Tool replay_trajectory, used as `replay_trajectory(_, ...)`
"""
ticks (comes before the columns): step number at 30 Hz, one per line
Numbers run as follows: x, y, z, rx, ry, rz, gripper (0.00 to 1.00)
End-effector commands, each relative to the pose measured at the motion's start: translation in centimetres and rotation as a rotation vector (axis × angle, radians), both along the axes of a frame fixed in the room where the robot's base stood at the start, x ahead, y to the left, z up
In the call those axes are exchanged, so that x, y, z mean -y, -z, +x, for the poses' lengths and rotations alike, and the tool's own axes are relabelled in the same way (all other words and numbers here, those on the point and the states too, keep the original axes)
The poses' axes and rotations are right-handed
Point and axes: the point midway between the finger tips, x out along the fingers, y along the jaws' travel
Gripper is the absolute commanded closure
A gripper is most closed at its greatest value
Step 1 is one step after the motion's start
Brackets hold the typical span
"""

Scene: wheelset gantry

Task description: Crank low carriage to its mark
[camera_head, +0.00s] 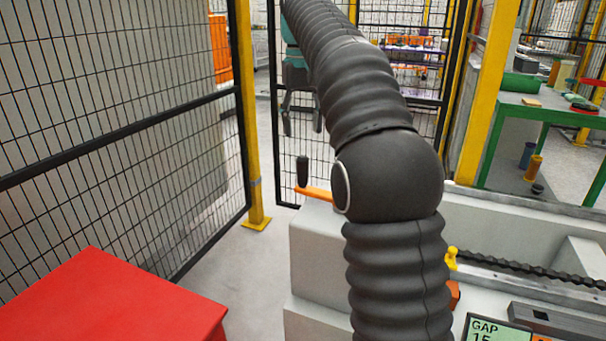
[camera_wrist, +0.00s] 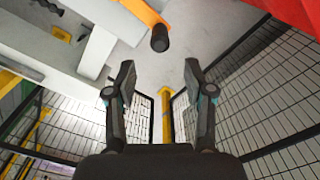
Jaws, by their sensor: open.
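An orange crank arm (camera_head: 314,192) with an upright black handle (camera_head: 303,170) sticks out on the left side of the pale grey machine (camera_head: 312,252). In the wrist view the orange crank arm (camera_wrist: 143,12) ends in the black handle (camera_wrist: 160,40), just beyond the fingertips. My gripper (camera_wrist: 157,75) is open and empty, with its two fingers apart and the handle ahead of the gap, not between them.
A display reading GAP (camera_head: 490,329) sits at the lower right. A dark threaded screw (camera_head: 530,270) and a yellow piece (camera_head: 451,259) are on the machine. A red box (camera_head: 105,300) stands at lower left. Mesh fence (camera_head: 120,130) and a yellow post (camera_head: 246,110) stand behind.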

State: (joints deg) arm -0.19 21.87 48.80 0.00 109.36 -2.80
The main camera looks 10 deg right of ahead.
Motion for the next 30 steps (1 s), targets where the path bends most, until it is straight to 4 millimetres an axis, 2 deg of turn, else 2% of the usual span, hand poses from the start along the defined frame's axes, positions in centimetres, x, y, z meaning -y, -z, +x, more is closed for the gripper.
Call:
replay_trajectory(8, 0.0, 3.5, -0.1, -0.003, 0.000, 0.000, 0.47)
replay_trajectory(12, 0.0, 6.4, -0.2, -0.003, 0.000, 0.000, 0.47)
replay_trajectory(18, 0.0, 9.7, -0.1, -0.001, 0.000, 0.000, 0.47)
replay_trajectory(24, 0.0, 11.6, -0.1, -0.001, 0.000, 0.000, 0.47)
replay_trajectory(30, 0.0, 12.1, -0.1, 0.001, -0.001, 0.000, 0.47)
